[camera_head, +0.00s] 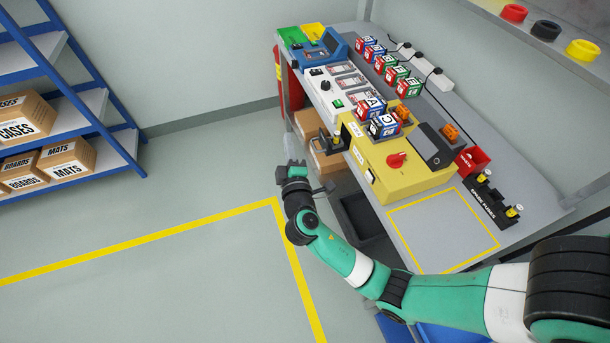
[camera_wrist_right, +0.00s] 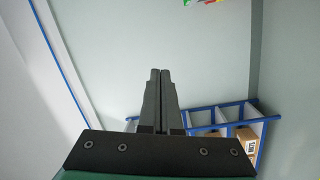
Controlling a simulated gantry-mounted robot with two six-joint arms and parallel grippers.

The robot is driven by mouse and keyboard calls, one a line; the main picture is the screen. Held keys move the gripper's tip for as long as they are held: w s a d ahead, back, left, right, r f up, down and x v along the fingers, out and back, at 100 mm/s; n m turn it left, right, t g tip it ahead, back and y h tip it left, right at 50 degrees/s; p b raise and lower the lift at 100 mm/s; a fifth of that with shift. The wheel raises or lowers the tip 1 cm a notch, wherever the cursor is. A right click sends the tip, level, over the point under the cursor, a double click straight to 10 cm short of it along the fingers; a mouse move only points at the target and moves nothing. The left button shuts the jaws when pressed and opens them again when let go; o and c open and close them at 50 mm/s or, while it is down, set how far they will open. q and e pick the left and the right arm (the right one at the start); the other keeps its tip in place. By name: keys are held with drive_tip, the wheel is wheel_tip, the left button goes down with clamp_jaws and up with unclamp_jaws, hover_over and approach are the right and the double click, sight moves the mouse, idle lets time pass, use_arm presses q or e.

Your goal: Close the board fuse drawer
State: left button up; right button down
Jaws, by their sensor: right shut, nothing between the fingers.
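The yellow board (camera_head: 405,172) with a red knob stands on the workbench. A dark drawer-like part (camera_head: 331,144) sticks out from its left front side, past the bench edge. It looks like the fuse drawer, pulled out; its inside is too small to make out. My right gripper (camera_head: 294,164) is shut and empty, over the floor in front of the bench, to the left of and a little below the drawer, apart from it. The right wrist view shows its two fingers (camera_wrist_right: 160,75) together, with no drawer in sight. My left gripper is not in view.
The workbench (camera_head: 510,165) carries labelled cubes, a grey device (camera_head: 430,146) and a red bin (camera_head: 472,160). Cardboard boxes (camera_head: 327,160) and a dark bin (camera_head: 362,215) sit below its front edge. A blue shelf (camera_head: 105,150) stands far left. The floor between is clear.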

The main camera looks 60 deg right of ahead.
drive_tip(key=s+d+f+g+b, duration=0.1)
drive_tip(key=s+f+b, duration=0.15)
drive_tip(key=f, duration=0.55)
drive_tip(key=s+f+b, duration=0.1)
drive_tip(key=f+b, duration=0.3)
drive_tip(key=f, duration=0.4)
use_arm(q)
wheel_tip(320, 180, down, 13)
drive_tip(key=b, duration=0.3)
use_arm(e)
drive_tip(key=w+d, duration=0.3)
drive_tip(key=d, duration=0.8)
drive_tip(key=shift+w+d+f+n, duration=0.15)
drive_tip(key=shift+d+f+n, duration=0.15)
drive_tip(key=shift+f, duration=0.1)
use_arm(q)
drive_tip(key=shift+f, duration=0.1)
